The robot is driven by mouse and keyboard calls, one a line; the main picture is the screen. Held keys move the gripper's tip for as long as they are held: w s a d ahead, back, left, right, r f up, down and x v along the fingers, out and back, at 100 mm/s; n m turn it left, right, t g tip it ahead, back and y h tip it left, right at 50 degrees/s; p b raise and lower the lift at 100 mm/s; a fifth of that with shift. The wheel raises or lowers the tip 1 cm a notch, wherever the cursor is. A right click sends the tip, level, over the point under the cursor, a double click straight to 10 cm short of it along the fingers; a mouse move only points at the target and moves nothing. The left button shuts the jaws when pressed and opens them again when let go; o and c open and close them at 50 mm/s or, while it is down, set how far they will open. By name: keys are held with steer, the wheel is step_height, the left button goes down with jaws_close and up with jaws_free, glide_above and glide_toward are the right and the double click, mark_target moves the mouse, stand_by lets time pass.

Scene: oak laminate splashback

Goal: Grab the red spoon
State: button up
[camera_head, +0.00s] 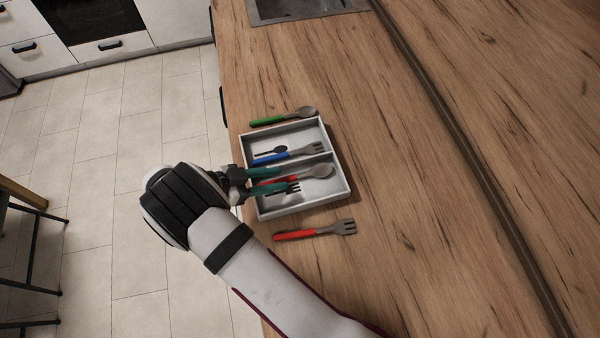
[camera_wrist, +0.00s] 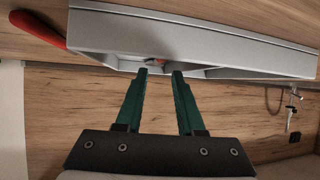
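The red spoon (camera_head: 318,171) lies in the front compartment of the white two-compartment tray (camera_head: 347,188) in the head view. Its grey bowl points right and its red handle points left. My gripper (camera_head: 283,180) is at the tray's left side, its teal fingers over the front compartment and apart, on either side of the handle in the picture. Whether they touch it or are above it, I cannot tell. In the wrist view my gripper (camera_wrist: 161,73) is open with nothing visibly held, facing the tray wall (camera_wrist: 215,45). The spoon is not clearly visible there.
A blue fork (camera_head: 290,154) lies in the tray's back compartment. A green spoon (camera_head: 284,117) lies behind the tray. A red fork (camera_head: 315,231) lies in front of it; a red handle (camera_wrist: 38,28) shows in the wrist view. The wooden counter (camera_head: 420,200) is clear to the right.

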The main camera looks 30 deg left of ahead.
mark_target(296, 175)
steer(key=x, duration=0.4)
steer(key=shift+f, duration=0.1)
jaws_close()
steer(key=shift+a, duration=0.1)
